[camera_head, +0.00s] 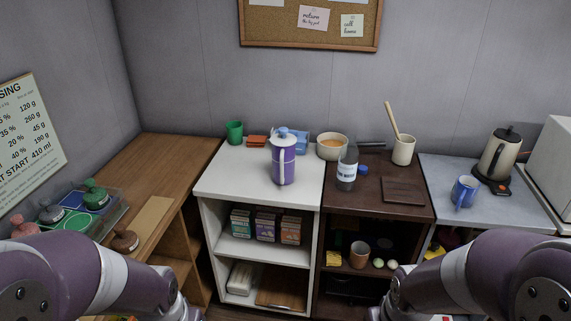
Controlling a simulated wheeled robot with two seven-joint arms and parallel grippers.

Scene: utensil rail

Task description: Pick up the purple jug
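The purple jug (284,165) stands upright on the white cabinet top (230,180). It has a light blue-grey lid with a knob and a pale handle on its near side. Both my arms come in at the bottom corners, the left one low at the left and the right one low at the right, well short of the jug. Neither gripper's fingers show in the picture. Nothing touches the jug.
Behind the jug are a green cup (235,132), an orange-red item (257,141) and a beige bowl (333,147). A labelled bottle (347,170) stands to its right on the dark cabinet top (370,208). The white top is clear left of and in front of the jug.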

